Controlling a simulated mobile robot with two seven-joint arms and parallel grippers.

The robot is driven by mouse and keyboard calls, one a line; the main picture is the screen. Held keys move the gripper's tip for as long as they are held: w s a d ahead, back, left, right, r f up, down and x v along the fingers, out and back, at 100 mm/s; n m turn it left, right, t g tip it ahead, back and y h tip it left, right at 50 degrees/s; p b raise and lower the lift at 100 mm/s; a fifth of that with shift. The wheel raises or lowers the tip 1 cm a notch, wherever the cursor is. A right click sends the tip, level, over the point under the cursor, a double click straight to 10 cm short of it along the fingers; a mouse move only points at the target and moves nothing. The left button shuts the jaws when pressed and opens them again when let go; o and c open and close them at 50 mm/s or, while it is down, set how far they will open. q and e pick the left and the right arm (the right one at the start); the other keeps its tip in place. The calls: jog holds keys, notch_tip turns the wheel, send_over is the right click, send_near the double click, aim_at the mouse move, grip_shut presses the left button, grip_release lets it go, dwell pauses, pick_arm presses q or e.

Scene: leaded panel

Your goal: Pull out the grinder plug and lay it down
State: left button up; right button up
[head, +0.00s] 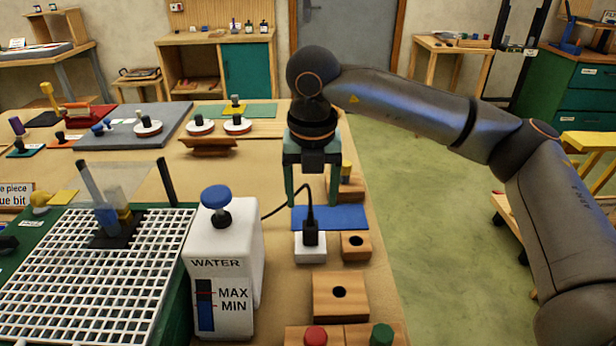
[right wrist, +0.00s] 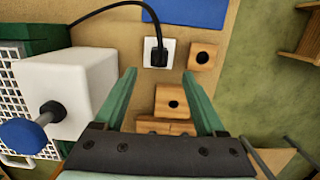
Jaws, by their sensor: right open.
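The black grinder plug (head: 310,232) stands upright in a white socket block (head: 311,254) near the table's right edge. Its black cord runs left behind the white water tank (head: 222,260). In the right wrist view the plug (right wrist: 160,55) sits in the white socket beyond the fingertips. My right gripper (head: 312,203) is open and empty, with green fingers pointing down, above and behind the plug in the head view. In the right wrist view the gripper (right wrist: 160,78) has nothing between its fingers. A flat blue mat (head: 345,217) lies just behind the socket. My left gripper is not in view.
Wooden blocks with holes (head: 355,247) stand right of and in front of the socket (head: 340,297). A red knob (head: 315,336) and a green knob (head: 381,335) are at the front. The tank's blue-topped knob (head: 215,197) rises at the left, beside the white grid (head: 100,290).

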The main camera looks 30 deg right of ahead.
aim_at(310, 224)
jog(key=f, duration=0.6)
jog(key=w+f, duration=0.1)
jog(key=f, duration=0.2)
jog(key=shift+d, duration=0.2)
grip_shut()
dwell(0.7)
jog(key=shift+r, duration=0.1)
